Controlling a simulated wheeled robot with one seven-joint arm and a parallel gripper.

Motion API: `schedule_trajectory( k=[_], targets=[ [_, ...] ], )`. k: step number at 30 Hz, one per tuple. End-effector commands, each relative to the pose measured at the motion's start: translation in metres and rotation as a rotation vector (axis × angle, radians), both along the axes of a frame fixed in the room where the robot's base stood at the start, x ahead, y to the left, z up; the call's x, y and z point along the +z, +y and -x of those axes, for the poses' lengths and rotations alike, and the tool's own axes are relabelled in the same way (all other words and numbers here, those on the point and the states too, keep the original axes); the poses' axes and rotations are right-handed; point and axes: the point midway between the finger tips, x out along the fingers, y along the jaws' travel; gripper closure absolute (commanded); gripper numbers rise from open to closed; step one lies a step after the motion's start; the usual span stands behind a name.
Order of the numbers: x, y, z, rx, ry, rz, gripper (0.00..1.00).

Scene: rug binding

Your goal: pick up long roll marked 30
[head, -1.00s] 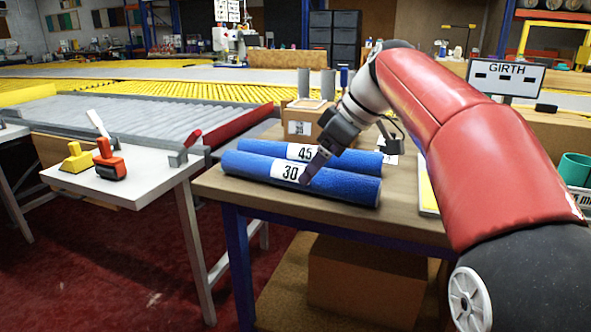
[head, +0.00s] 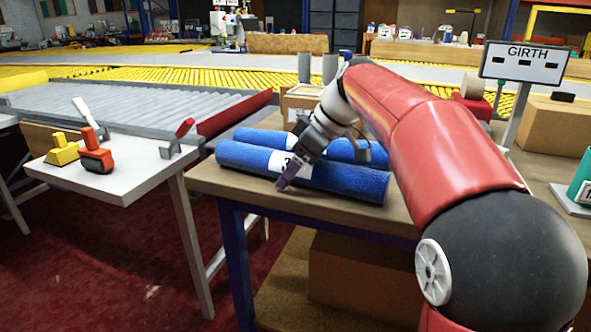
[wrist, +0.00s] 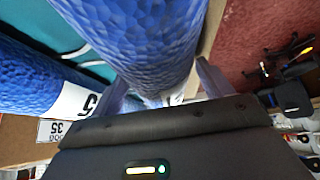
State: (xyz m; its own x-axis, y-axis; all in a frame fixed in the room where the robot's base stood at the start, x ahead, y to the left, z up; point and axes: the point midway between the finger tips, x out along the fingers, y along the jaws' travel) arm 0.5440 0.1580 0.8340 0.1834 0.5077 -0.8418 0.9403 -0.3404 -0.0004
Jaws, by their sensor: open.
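The long blue roll marked 30 (head: 345,180) lies at the front of the wooden table, in front of a second blue roll (head: 262,136), the one marked 45. My gripper (head: 289,178) is at the front roll's label, which it mostly covers in the head view; one finger reaches down over the roll's near side. In the wrist view the front roll (wrist: 130,40) runs between the two spread fingers of my gripper (wrist: 168,85). The rear roll (wrist: 28,80) lies outside them to the left. Whether the fingers touch the roll cannot be told.
A white side table (head: 125,190) at left holds a yellow tool (head: 62,150) and an orange tool (head: 95,155). A GIRTH sign (head: 525,62) and a green cylinder (head: 580,180) stand at right.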

Motion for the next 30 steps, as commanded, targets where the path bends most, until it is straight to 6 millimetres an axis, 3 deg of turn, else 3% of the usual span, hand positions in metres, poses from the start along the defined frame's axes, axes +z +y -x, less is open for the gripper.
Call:
schedule_trajectory(
  k=[7, 19, 30],
  targets=[
    [-0.0013, 0.0006, -0.0003, -0.001, -0.001, 0.0, 0.23],
    [-0.0009, 0.0005, -0.0003, -0.001, -0.001, -0.001, 0.75],
    [0.0049, 0.0018, 0.0004, 0.0, -0.003, -0.001, 0.76]
  ],
)
